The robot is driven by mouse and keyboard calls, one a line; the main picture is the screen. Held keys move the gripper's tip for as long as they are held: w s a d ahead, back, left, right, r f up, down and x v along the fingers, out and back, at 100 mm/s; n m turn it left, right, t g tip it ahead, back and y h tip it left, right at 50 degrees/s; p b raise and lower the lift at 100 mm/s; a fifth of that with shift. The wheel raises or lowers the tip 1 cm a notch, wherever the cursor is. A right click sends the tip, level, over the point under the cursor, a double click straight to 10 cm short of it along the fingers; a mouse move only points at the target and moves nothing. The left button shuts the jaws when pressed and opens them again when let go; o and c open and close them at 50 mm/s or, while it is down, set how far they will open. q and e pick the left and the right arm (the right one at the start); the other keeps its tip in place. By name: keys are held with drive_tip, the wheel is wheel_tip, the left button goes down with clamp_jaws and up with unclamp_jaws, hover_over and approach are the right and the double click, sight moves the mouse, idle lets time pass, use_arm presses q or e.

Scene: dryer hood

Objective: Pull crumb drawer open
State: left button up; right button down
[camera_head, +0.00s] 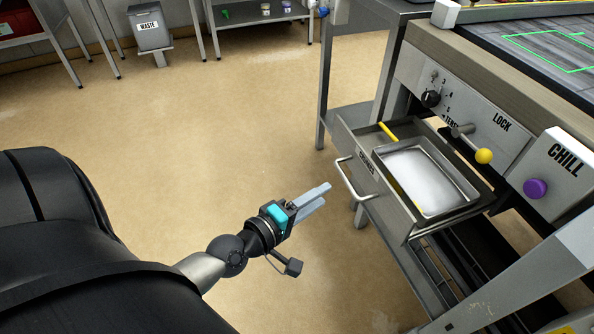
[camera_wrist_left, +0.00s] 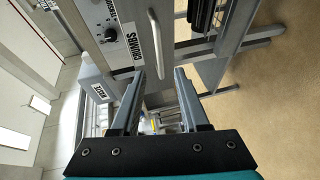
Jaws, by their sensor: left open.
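The crumb drawer (camera_head: 400,213), labelled CRUMBS, stands well out from the front of the bench in the head view. A shallow metal tray (camera_head: 428,178) lies inside it. Its bar handle (camera_head: 350,181) is on the drawer front, facing my left gripper (camera_head: 316,198). The left gripper is open and empty, a little to the left of the handle and apart from it. In the left wrist view, the handle (camera_wrist_left: 153,38) and the drawer front (camera_wrist_left: 135,20) are beyond the spread fingers (camera_wrist_left: 158,88). My right gripper is not in view.
The bench panel has a black knob (camera_head: 431,98), a lever with a yellow ball (camera_head: 484,156) and a purple CHILL button (camera_head: 536,188). A yellow stick (camera_head: 388,132) lies in the drawer. A waste bin (camera_head: 150,28) stands far back. The floor left of the drawer is clear.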

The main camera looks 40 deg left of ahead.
use_arm(q)
drive_tip(key=shift+v, duration=2.8)
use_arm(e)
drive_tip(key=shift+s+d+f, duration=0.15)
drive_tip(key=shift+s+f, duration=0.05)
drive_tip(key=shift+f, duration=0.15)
use_arm(q)
drive_tip(key=s+a+f+m+g+y+p, duration=0.1)
drive_tip(key=s+a+f+m+g+p, duration=0.2)
drive_tip(key=f, duration=0.8)
drive_tip(key=s+a+f+m+g+y+p, duration=0.15)
drive_tip(key=s+f+m+g, duration=0.35)
drive_tip(key=f, duration=0.7)
drive_tip(key=s+d+f+m+g, duration=0.2)
drive_tip(key=s+f+m, duration=0.2)
drive_tip(key=s, duration=0.3)
drive_tip(key=s+d+f+m+g+y+p, duration=0.1)
drive_tip(key=s+d+f+m+g, duration=0.1)
drive_tip(key=s+f+m, duration=0.3)
wheel_tip(320, 180, down, 2)
drive_tip(key=shift+s+f+g+p, duration=0.15)
drive_tip(key=shift+s+g+p, duration=0.15)
drive_tip(key=shift+s+g, duration=0.5)
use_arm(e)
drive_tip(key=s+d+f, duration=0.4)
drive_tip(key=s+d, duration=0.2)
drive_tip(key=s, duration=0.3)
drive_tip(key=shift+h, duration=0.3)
